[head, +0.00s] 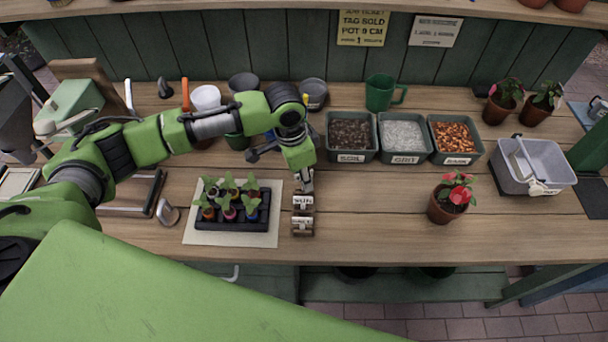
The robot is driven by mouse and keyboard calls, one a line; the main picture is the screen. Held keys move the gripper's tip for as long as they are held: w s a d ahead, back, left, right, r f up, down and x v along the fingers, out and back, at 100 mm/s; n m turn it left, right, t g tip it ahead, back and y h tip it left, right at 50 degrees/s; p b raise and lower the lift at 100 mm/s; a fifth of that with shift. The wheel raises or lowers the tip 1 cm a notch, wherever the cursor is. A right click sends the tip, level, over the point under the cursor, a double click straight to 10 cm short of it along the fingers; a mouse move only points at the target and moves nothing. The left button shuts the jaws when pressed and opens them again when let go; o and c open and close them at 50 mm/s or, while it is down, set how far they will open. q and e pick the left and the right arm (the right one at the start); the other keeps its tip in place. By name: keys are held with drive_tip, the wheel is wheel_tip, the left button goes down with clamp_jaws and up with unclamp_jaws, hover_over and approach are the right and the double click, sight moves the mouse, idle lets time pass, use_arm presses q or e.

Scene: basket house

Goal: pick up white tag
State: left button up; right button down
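My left gripper (307,183) points down at the middle of the bench. It is just above and behind a small wooden holder with a white label reading "SUN" (302,200). A second small holder with a white label (302,222) sits directly in front; its word is too small to read surely. I cannot make out a separate white tag; the gripper and arm hide the area around the fingertips. Whether the fingers are open, shut or touching the holder cannot be told. My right gripper is not in view.
A dark seedling tray (232,225) on a pale mat stands left of the holders. Soil (351,157), grit (403,157) and bark (458,157) bins stand behind right. A red-flowered pot (440,210) and grey tub (510,181) are farther right. Bench between holders and pot is clear.

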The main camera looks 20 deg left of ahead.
use_arm(q)
clamp_jaws()
drive_tip(key=shift+r, duration=0.15)
